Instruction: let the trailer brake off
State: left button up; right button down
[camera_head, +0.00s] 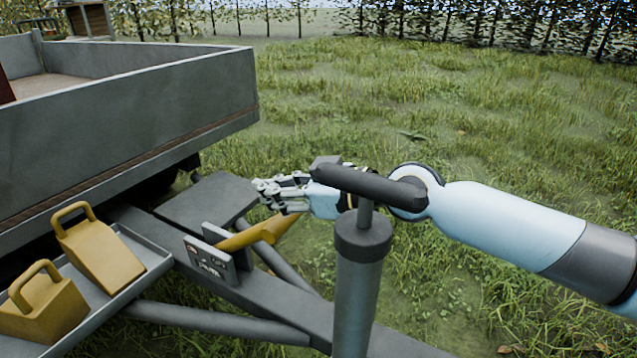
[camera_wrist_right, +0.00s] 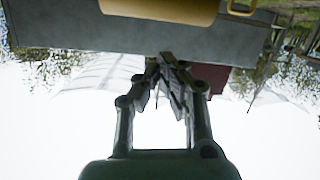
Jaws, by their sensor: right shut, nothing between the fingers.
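The trailer's yellow brake lever (camera_head: 262,233) slants up to the right from a grey bracket (camera_head: 210,258) with small markings on the drawbar. My right gripper (camera_head: 264,193) is shut and empty, just above and behind the lever in the head view. Whether it touches the lever I cannot tell. The jack handle and post hide part of my right wrist. In the right wrist view the closed fingers (camera_wrist_right: 168,62) point at a grey surface with a yellow shape (camera_wrist_right: 160,8) at the top edge; which yellow thing it is I cannot tell. My left gripper is out of view.
The grey jack post (camera_head: 358,285) with its dark crossbar handle (camera_head: 365,183) stands in front of my right arm. Two yellow wheel chocks (camera_head: 100,250) (camera_head: 42,305) sit in a tray at left. The trailer bed (camera_head: 120,120) rises behind. Open grass lies right and beyond.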

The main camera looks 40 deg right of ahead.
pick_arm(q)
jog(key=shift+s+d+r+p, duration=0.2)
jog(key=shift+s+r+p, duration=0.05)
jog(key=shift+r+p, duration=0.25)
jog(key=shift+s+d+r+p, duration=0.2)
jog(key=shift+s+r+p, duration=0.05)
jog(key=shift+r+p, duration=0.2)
pick_arm(e)
jog(key=v, duration=0.9)
jog(key=shift+s, duration=0.4)
jog(key=shift+d, duration=0.1)
